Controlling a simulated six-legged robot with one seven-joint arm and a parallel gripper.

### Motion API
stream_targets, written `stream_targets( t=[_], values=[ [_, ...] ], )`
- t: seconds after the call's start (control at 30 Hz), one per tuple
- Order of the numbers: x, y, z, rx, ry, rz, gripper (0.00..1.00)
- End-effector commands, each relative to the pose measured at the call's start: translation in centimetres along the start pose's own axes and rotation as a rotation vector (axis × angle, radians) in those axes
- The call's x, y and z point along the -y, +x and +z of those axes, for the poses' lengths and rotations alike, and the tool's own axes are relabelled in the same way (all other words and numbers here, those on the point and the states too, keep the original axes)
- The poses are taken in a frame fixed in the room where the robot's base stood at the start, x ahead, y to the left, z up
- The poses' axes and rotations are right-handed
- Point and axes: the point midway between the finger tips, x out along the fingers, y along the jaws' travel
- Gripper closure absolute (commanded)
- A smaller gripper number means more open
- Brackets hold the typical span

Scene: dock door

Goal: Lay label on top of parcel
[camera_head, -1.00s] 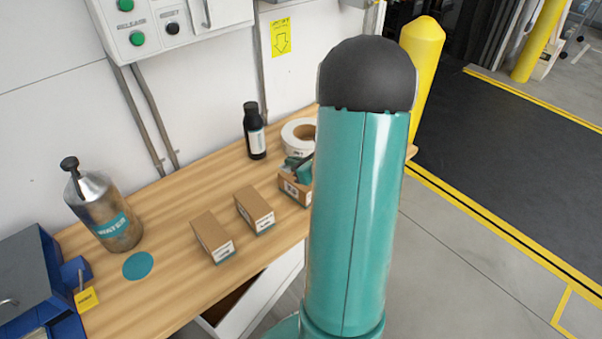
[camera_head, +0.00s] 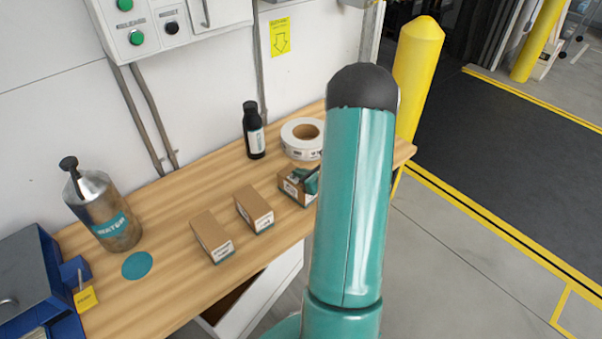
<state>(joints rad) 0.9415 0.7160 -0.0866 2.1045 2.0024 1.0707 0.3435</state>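Three small brown cardboard parcels stand in a row on the wooden bench: a left one (camera_head: 211,236), a middle one (camera_head: 254,209) and a right one (camera_head: 290,188). Each has a white printed patch on its front end. I cannot tell which is the task's parcel. A roll of white labels (camera_head: 303,137) lies behind the right one; no separate loose label is clear. A small teal and dark piece, likely part of my gripper (camera_head: 311,180), shows at the right parcel, seemingly over or against it. My arm hides the rest, so its fingers and any hold cannot be judged.
A black bottle (camera_head: 254,131) stands left of the roll. A metal canister (camera_head: 104,213), a flat teal disc (camera_head: 137,265) and a blue bin (camera_head: 35,285) are at the left. The bench (camera_head: 180,290) has bare wood at front left. A yellow post (camera_head: 413,70) stands beyond its right end.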

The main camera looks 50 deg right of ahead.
Motion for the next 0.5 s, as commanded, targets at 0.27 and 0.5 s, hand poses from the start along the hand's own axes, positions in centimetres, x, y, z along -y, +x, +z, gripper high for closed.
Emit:
stream_targets(
  t=[0.27,0.5],
  values=[
    [-0.02,0.1,-0.25,0.0,0.0,0.0,0.76],
    [-0.02,0.08,-0.2,0.0,0.0,0.0,0.76]
  ],
)
